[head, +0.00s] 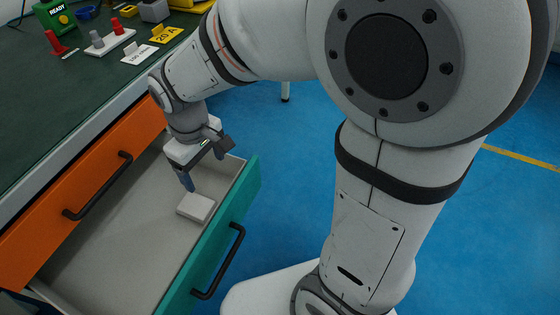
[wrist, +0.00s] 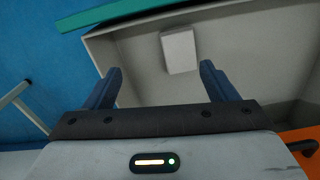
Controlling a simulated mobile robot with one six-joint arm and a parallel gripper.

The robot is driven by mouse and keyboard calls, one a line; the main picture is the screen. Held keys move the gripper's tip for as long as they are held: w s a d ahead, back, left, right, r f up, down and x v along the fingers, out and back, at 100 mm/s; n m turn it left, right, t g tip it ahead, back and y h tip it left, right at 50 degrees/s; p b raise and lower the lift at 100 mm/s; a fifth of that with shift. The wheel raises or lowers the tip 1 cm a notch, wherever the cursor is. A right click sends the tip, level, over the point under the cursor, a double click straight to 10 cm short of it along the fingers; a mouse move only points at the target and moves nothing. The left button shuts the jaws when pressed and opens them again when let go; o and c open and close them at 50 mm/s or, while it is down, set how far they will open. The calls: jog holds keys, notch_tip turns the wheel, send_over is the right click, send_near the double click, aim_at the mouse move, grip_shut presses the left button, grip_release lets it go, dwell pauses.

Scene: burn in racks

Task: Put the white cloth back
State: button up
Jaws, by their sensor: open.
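The white cloth (head: 196,207) is a small, flat, folded square lying on the floor of the open teal-fronted drawer (head: 215,250). It also shows in the wrist view (wrist: 180,52), near the drawer's wall and ahead of the fingertips. My gripper (head: 187,184) is inside or just over the drawer, close to the cloth. In the wrist view its two blue fingers (wrist: 160,70) are spread wide with nothing between them. I cannot tell the exact height of the fingertips over the cloth.
An orange drawer (head: 85,190) with a black handle is shut above the open one. The dark green bench top (head: 60,110) holds a red peg (head: 55,42), a white block with pegs (head: 110,42), label stands (head: 166,35) and a green READY box (head: 50,17). The rest of the drawer is empty.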

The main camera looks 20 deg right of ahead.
jog(key=s+d+r+m, duration=0.1)
jog(key=s+d+m, duration=0.2)
jog(key=d, duration=0.6)
jog(key=s+d+r+m+t, duration=0.1)
jog(key=s+d+m, duration=0.2)
jog(key=d+m, duration=0.2)
jog(key=d, duration=0.3)
jog(key=shift+s+d, duration=0.35)
jog(key=shift+d, duration=0.05)
